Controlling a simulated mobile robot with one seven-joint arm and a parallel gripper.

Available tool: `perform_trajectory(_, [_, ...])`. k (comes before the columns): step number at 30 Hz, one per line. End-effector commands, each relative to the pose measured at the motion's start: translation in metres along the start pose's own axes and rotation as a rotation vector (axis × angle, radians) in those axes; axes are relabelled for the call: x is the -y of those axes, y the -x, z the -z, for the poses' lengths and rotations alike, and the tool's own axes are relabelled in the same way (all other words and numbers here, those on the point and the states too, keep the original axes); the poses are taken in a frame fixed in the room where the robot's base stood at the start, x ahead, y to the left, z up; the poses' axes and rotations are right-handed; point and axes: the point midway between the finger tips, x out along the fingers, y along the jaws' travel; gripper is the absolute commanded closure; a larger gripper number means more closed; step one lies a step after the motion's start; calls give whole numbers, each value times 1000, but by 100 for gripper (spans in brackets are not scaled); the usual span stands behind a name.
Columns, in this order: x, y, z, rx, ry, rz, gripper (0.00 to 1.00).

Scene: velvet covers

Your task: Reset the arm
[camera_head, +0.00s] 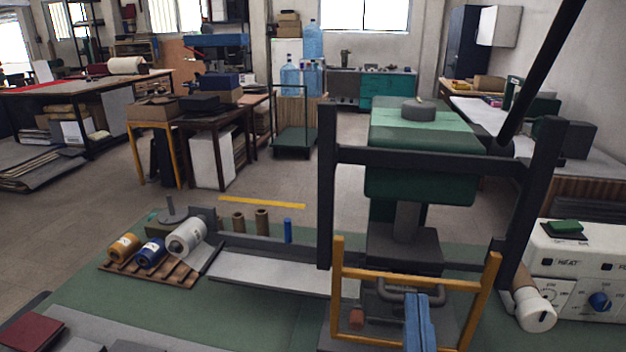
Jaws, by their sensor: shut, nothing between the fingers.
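I cannot make out my gripper in the head view. No part that I can surely call my arm shows either. A press with a green head (425,185) stands on the green bench (270,322) at the right. A dark frame (325,210) stands around it, with a yellow frame (338,290) low in front. A narrow blue piece (419,320) stands by a grey handle at the bottom edge; I cannot tell what it is.
A wooden rack (150,270) with several foil rolls lies at the left of the bench. A white control box (585,265) stands at the right. A long black lever (540,75) slants across the upper right. Open floor (270,180) lies beyond the bench.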

Motion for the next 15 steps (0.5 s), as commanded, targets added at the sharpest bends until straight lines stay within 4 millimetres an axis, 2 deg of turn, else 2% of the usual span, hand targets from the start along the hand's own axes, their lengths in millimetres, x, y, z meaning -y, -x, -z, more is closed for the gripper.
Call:
perform_trajectory(1, [12, -13, 34, -54, -4, 22, 100])
perform_trajectory(2, [19, -19, 52, -84, -9, 35, 100])
perform_trajectory(3, [30, -27, 78, -128, -14, 54, 100])
perform_trajectory(7, [62, -43, 167, -273, -35, 109, 100])
perform_trajectory(9, [78, -45, 213, -348, -49, 135, 100])
perform_trajectory(12, [96, -41, 273, -444, -71, 166, 100])
perform_trajectory(15, [108, -33, 318, -519, -90, 186, 100])
